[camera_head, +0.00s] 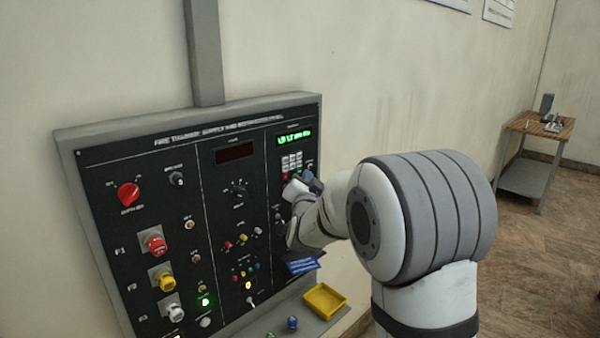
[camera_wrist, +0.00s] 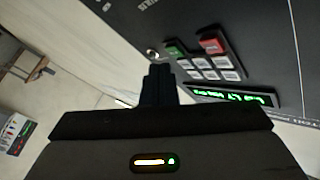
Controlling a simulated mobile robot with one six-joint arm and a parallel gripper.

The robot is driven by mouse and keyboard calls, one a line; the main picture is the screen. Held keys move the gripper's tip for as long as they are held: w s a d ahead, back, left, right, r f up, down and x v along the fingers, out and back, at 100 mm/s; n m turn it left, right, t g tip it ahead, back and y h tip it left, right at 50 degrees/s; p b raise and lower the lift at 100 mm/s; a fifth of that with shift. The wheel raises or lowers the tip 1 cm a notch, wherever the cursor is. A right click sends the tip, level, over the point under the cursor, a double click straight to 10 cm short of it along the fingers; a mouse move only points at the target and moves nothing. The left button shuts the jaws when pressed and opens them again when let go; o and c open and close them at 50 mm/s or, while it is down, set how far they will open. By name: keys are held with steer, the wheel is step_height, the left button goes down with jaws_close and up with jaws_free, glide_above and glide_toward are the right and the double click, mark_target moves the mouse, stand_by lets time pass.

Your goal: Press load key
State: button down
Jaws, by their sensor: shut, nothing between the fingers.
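The keypad (camera_head: 291,163) sits on the right section of the black control panel, below a lit green display (camera_head: 294,138). In the wrist view the keypad shows several pale keys (camera_wrist: 198,64), a green key (camera_wrist: 174,49) and a red key (camera_wrist: 211,46); the key labels are too small to read. The green display (camera_wrist: 230,96) is beside it. My gripper (camera_wrist: 159,70) is shut and empty, with its tips close to the keypad's edge near the green key. I cannot tell whether they touch the panel. In the head view my arm hides part of the panel's right side.
The panel carries a red knob (camera_head: 129,194), coloured plugs such as a red one (camera_head: 157,246), and switches. A yellow tray (camera_head: 324,300) lies on the ledge below, beside a blue card (camera_head: 301,265). A small wooden table (camera_head: 537,126) stands far right.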

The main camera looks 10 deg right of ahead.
steer(key=shift+w+a+b, duration=0.15)
steer(key=shift+b, duration=0.25)
steer(key=shift+w+a, duration=0.1)
steer(key=shift+w, duration=0.05)
steer(key=shift+w+a+b, duration=0.2)
steer(key=shift+w+b, duration=0.05)
steer(key=shift+b, duration=0.15)
stand_by(0.5)
steer(key=shift+s+d, duration=0.15)
stand_by(0.3)
steer(key=shift+s+d+b, duration=0.3)
steer(key=shift+s+b, duration=0.15)
steer(key=shift+b, duration=0.35)
